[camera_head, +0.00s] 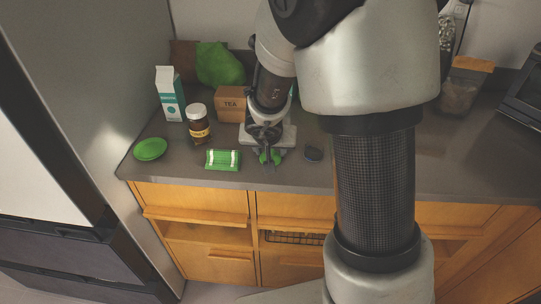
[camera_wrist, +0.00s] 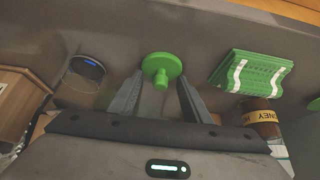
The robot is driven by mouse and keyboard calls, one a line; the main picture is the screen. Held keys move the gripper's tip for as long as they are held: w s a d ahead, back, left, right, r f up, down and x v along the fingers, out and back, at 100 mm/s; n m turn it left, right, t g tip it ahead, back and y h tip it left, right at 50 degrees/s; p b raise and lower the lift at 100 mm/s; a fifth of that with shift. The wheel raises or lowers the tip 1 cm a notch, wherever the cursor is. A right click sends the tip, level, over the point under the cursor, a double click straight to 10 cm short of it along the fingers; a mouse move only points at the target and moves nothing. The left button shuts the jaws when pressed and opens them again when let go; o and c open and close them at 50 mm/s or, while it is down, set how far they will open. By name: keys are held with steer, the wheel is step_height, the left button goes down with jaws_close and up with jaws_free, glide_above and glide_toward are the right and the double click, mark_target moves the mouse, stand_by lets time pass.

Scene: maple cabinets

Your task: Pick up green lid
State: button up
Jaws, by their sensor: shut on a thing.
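The green lid (camera_wrist: 161,62) is a small round disc with a knob, seen between the two fingers of my gripper (camera_wrist: 160,78) in the wrist view. My gripper is shut on it, with a fingertip at each side. In the head view my gripper (camera_head: 268,154) is low over the counter's front part, and the green lid (camera_head: 264,158) shows only in small parts beneath it. I cannot tell whether the lid touches the counter.
A green plate (camera_head: 150,149), honey jar (camera_head: 197,125), carton (camera_head: 169,94) and tea box (camera_head: 232,104) stand farther left and behind.

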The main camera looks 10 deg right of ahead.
step_height(320, 180, up, 10)
steer(key=p, duration=0.9)
steer(key=shift+p, duration=0.3)
steer(key=s+d+p, duration=0.1)
steer(key=d, duration=1.1)
steer(key=shift+s+d+r+p, duration=0.2)
steer(key=shift+r+p, duration=0.1)
steer(key=shift+p, duration=0.05)
step_height(320, 180, down, 6)
steer(key=b, duration=0.6)
steer(key=shift+f+b, duration=0.2)
steer(key=shift+b, duration=0.2)
steer(key=shift+f+b, duration=0.3)
